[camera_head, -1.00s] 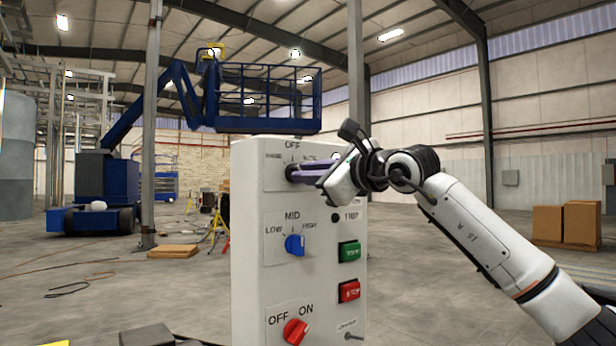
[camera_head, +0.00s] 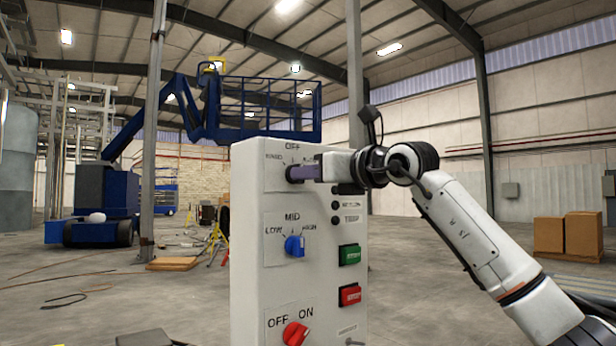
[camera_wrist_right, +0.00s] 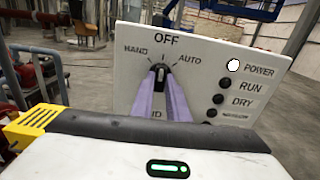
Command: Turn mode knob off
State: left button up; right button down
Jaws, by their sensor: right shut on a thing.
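The mode knob (camera_wrist_right: 160,75) is black with a white pointer line, at the top of a white control panel (camera_head: 248,200) under the labels HAND, OFF and AUTO. In the right wrist view its pointer stands about upright, toward the OFF mark. My right gripper (camera_head: 298,173) reaches it from the right, its purple fingers shut on the knob. In the right wrist view the fingers (camera_wrist_right: 165,93) sit on both sides of the knob. In the head view the fingers hide most of the knob. My left gripper is not in view.
Below are a blue LOW-MID-HIGH knob (camera_head: 295,245), a red OFF-ON knob (camera_head: 295,333), a green button (camera_head: 349,254) and a red button (camera_head: 349,295). Indicator lamps sit right of the mode knob. A blue lift (camera_head: 95,205) stands far behind. The floor around the panel is mostly open.

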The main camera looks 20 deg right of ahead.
dwell(0.5)
jog(key=c, duration=1.7)
grip_release()
jog(key=b+v, duration=0.2)
jog(key=v, duration=0.8)
jog(key=shift+s+r, duration=0.1)
jog(key=shift+s, duration=0.05)
